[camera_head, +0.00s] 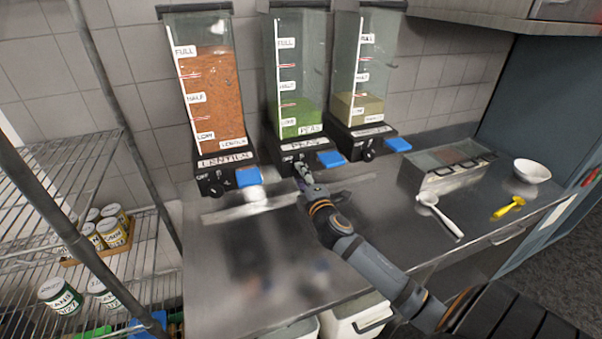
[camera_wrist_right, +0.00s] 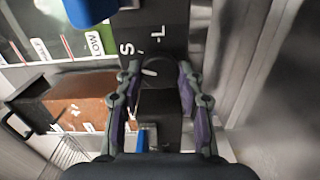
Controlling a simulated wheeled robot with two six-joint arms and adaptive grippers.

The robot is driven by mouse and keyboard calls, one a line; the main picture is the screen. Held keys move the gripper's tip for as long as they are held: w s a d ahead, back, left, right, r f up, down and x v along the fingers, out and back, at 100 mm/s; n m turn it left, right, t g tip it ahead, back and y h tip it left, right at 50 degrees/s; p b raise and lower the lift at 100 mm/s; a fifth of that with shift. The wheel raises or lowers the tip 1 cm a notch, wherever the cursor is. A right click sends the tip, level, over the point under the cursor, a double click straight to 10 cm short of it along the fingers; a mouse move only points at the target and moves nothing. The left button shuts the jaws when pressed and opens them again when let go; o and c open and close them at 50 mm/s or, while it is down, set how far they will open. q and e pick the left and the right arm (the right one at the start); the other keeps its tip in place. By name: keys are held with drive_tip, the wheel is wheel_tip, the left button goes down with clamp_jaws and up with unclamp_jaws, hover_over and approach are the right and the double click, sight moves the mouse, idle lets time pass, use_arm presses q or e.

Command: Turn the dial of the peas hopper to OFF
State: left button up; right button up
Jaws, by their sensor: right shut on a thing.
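The peas hopper (camera_head: 298,85) is the middle of three clear dispensers, partly filled with green. Its black base bears a PEAS label and a blue lever (camera_head: 331,159). My right gripper (camera_head: 303,178) is at the front of that base and covers its dial in the head view. In the right wrist view, the gripper (camera_wrist_right: 158,95) is shut on the black dial (camera_wrist_right: 158,76), one finger on each side. A short white mark shows on the dial. The dial's OFF marking cannot be read. My left gripper is not in view.
The lentils hopper (camera_head: 212,100) stands to the left and a third hopper (camera_head: 363,80) to the right. A metal container (camera_head: 430,177), white ladle (camera_head: 440,214), yellow utensil (camera_head: 508,207) and white bowl (camera_head: 532,171) are on the right of the steel counter (camera_head: 225,290). A wire rack with cans stands left.

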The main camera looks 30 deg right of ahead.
drive_tip(key=shift+f+n+p, duration=0.1)
drive_tip(key=shift+n+p, duration=2.2)
drive_tip(key=shift+n, duration=2.6)
drive_tip(key=o, duration=1.2)
drive_tip(key=v, duration=1.2)
